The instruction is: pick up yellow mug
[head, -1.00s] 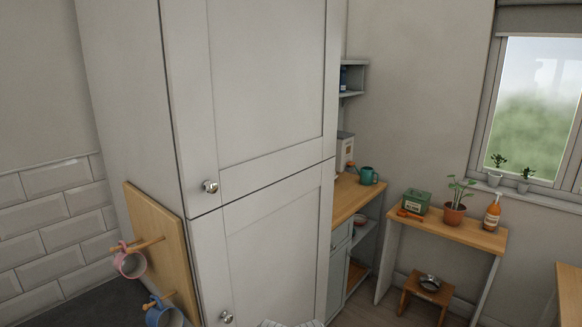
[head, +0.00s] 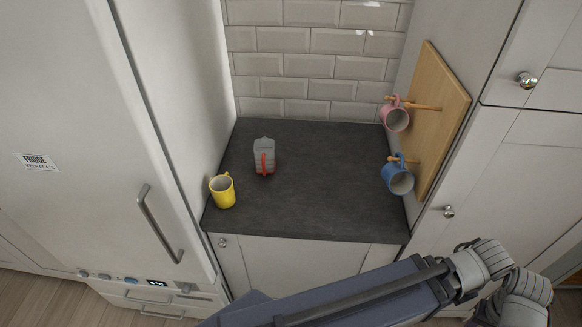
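The yellow mug (head: 224,194) stands upright on the dark slate worktop (head: 300,212), near its front left corner beside the fridge. Its opening faces up and its handle is at the back, toward the upper part of the picture. Nothing touches it. One of my arms crosses the bottom right of the head view, below and in front of the worktop, well apart from the mug. No gripper fingertips show in this view.
A grey container with a red handle (head: 264,157) stands behind and right of the mug. A pink mug (head: 396,119) and a blue mug (head: 398,180) hang on pegs of a wooden board (head: 436,135) at right. The fridge (head: 110,170) walls the left side. The worktop's middle is clear.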

